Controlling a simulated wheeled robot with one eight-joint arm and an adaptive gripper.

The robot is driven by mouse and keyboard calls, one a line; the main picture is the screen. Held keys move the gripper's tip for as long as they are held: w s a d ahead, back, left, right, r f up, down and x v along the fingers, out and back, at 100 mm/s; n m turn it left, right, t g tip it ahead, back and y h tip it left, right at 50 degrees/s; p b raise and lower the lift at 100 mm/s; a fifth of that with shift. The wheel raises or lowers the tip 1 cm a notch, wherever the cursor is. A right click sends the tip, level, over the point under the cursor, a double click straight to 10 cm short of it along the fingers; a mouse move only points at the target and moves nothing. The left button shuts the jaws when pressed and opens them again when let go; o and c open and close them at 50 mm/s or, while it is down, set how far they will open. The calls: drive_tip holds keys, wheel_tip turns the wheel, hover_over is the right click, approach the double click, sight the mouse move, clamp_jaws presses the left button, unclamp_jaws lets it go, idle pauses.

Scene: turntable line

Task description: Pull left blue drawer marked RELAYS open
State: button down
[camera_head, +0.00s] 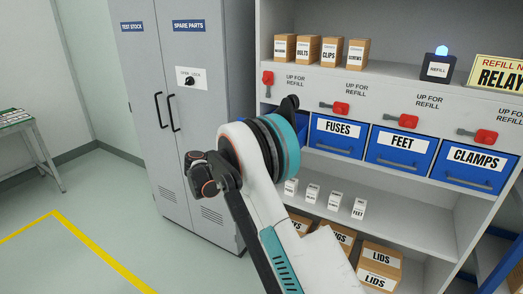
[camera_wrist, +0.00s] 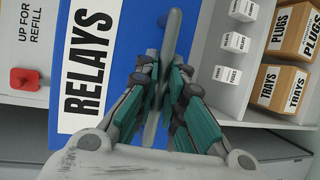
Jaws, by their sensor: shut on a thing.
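The blue RELAYS drawer (camera_wrist: 124,31) fills the middle of the wrist view, with its white RELAYS label turned sideways. Its grey bar handle (camera_wrist: 171,38) runs between the teal-padded fingers of my gripper (camera_wrist: 162,85), which are shut on it. In the head view my arm hides most of this drawer; only a bit of blue (camera_head: 301,118) shows at the left of the drawer row. Whether the drawer stands out from the shelf front cannot be told.
Blue drawers FUSES (camera_head: 337,146), FEET (camera_head: 399,165) and CLAMPS (camera_head: 474,180) are in the same row, with red levers (camera_head: 334,106) above. Small white boxes (camera_head: 312,193) and cartons (camera_head: 379,264) are on lower shelves. A grey cabinet (camera_head: 205,165) stands left.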

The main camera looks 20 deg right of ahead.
drive_tip(key=shift+s+a, duration=0.15)
drive_tip(key=shift+a, duration=0.05)
drive_tip(key=c, duration=1.9)
unclamp_jaws()
drive_tip(key=shift+c, duration=0.2)
drive_tip(key=shift+a, duration=0.1)
drive_tip(key=v, duration=1.1)
drive_tip(key=shift+a, duration=0.4)
drive_tip(key=shift+s, duration=0.15)
